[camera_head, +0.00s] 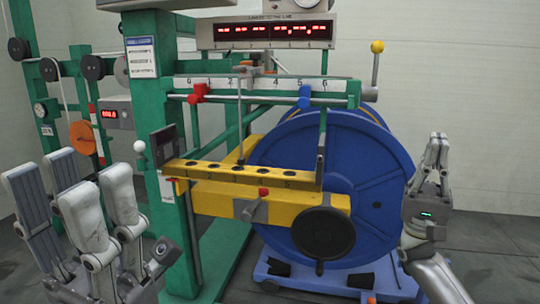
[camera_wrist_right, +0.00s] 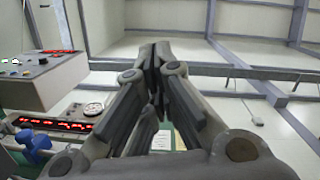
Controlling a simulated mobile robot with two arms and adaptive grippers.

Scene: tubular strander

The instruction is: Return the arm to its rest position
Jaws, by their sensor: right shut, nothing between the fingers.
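My right gripper (camera_head: 436,145) is raised at the right side in the head view, pointing up, with its fingers closed together and nothing between them. It stands beside the right edge of the large blue reel (camera_head: 385,165), in front of the pale wall; I cannot tell the exact gap. In the right wrist view the same gripper (camera_wrist_right: 160,55) has its fingertips together. My left gripper (camera_head: 75,190) is at the lower left in the head view, its grey fingers spread wide and empty. The left gripper stands in front of the green frame's left part.
The green machine frame (camera_head: 168,120) fills the middle, with a yellow beam (camera_head: 250,178) and a black round handwheel (camera_head: 324,233). A yellow-knobbed lever (camera_head: 376,60) rises at the right. A red-digit display (camera_head: 275,32) is on top. Floor is open at far right.

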